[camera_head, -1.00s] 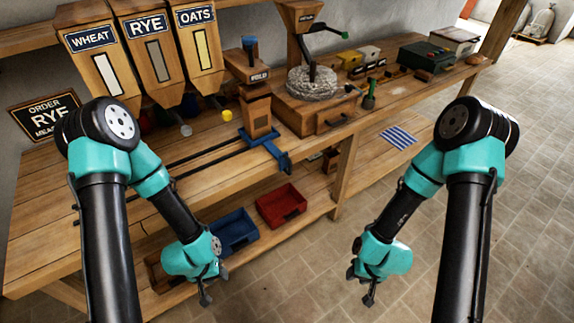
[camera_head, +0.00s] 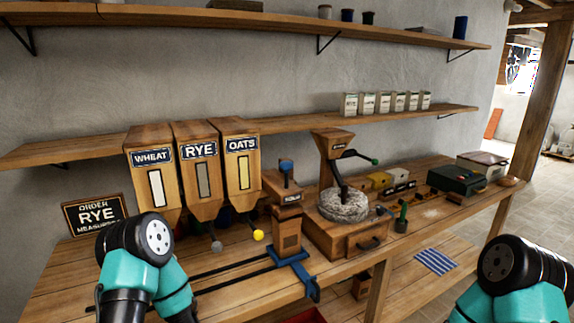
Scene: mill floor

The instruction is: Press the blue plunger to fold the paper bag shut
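The blue plunger (camera_head: 286,167) stands up on top of the wooden fold head (camera_head: 283,188), at the middle of the bench. A brown paper bag (camera_head: 289,241) stands upright right under the head, on a blue carriage (camera_head: 290,258) at the end of dark rails. Whether the bag's top is folded is hidden by the head. Only my arm links show, at the bottom left and bottom right. Both of my grippers are below the picture, and nothing of mine touches the plunger.
Wheat, rye and oats hoppers (camera_head: 200,170) stand left of the fold head. A stone mill (camera_head: 343,206) with a drawer base stands close on its right. A green box (camera_head: 456,180) lies farther right. Shelves (camera_head: 370,121) run along the wall above. Air in front of the bench is free.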

